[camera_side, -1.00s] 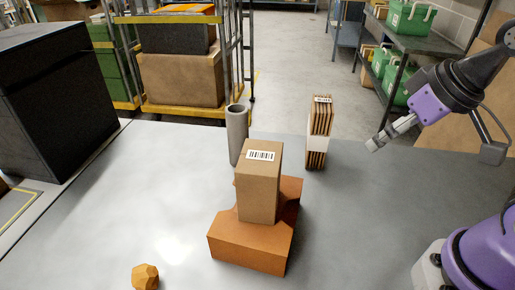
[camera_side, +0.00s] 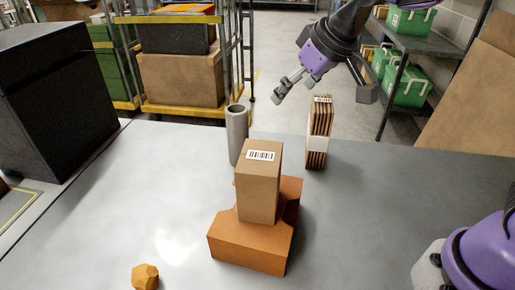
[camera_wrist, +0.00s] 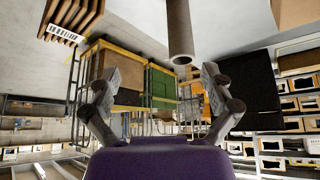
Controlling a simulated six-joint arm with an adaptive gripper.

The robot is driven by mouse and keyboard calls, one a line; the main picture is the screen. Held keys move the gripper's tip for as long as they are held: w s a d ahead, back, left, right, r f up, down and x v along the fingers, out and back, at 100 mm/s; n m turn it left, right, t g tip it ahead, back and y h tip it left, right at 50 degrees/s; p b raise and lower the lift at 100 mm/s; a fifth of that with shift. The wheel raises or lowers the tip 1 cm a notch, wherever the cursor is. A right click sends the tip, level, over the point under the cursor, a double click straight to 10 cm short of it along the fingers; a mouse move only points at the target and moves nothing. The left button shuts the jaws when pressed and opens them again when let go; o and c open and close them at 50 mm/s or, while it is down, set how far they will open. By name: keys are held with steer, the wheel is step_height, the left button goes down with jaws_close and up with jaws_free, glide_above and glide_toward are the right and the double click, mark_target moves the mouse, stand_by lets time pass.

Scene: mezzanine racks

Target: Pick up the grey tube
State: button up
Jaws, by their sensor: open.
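The grey tube (camera_side: 237,134) stands upright on the grey table in the side view, behind a cardboard box; its lower end is partly hidden by the box. It also shows in the wrist view (camera_wrist: 180,32) at the top, a little right of centre, beyond the fingers. My gripper (camera_side: 277,93) is in the air to the right of the tube and above its top, apart from it. In the wrist view the two fingers of my gripper (camera_wrist: 160,78) are spread wide with nothing between them.
The cardboard box (camera_side: 258,183) with a barcode stands on an orange-brown block (camera_side: 247,247) in front of the tube. A bundle of flat cartons (camera_side: 318,133) stands right of the tube. A small orange faceted lump (camera_side: 145,276) lies at the front. The table's left part is clear.

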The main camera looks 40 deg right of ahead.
glide_toward(238, 124)
steer(key=w+d, duration=0.2)
steer(key=shift+n, duration=0.3)
steer(key=x, duration=0.5)
steer(key=shift+a+f, duration=0.15)
steer(key=shift+f, duration=0.25)
steer(key=x, duration=0.5)
steer(key=shift+w+a+f, duration=0.1)
steer(key=shift+a+f, duration=0.2)
steer(key=c, duration=1.3)
